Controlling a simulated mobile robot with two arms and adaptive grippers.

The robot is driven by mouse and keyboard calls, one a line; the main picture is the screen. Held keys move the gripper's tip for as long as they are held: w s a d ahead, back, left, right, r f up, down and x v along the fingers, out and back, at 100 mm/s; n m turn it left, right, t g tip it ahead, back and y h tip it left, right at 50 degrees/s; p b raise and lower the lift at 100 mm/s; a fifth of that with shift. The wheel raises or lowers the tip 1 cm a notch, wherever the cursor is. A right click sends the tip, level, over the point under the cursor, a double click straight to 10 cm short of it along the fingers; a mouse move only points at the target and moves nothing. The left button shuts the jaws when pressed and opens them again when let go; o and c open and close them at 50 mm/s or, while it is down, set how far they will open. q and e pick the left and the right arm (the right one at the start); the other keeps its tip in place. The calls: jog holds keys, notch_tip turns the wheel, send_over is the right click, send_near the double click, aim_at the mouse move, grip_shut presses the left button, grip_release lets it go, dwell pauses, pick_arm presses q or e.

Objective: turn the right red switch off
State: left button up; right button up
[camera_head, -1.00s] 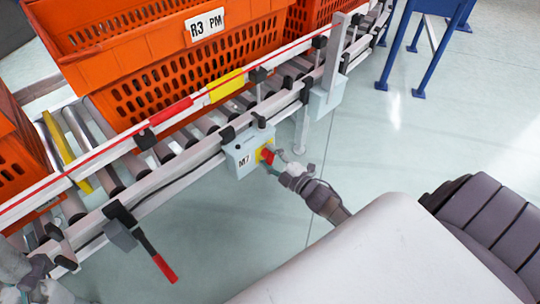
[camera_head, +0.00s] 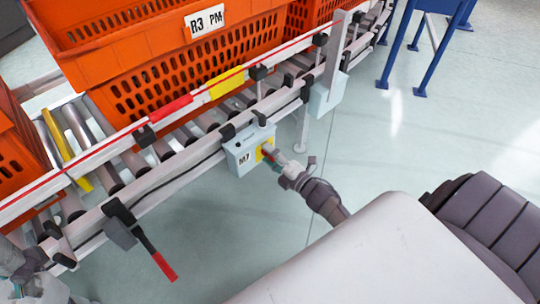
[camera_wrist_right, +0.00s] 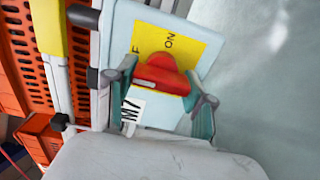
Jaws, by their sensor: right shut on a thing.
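The red switch (camera_wrist_right: 162,74) sits on a yellow plate (camera_wrist_right: 178,44) marked ON, with a partly hidden second label ending in F. The plate is on the grey M7 box (camera_head: 244,153) on the conveyor's side rail. My right gripper (camera_head: 275,158) is at the front of this box. In the wrist view its fingers (camera_wrist_right: 163,108) stand on both sides of the red switch and are shut on it. In the head view the gripper mostly hides the switch. Grey parts of my left arm (camera_head: 30,278) show at the lower left; its fingers are not clear.
Orange totes (camera_head: 165,75), one labelled R3 PM, stand on the roller conveyor (camera_head: 190,150). A lever with a red handle (camera_head: 164,267) hangs off the rail at the lower left. Blue legs (camera_head: 400,50) stand at the top right. The pale floor right of the box is clear.

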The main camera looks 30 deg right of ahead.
jog(key=o, duration=1.2)
jog(key=shift+c, duration=0.2)
jog(key=s+d, duration=0.2)
jog(key=s, duration=0.9)
jog(key=shift+s, duration=0.4)
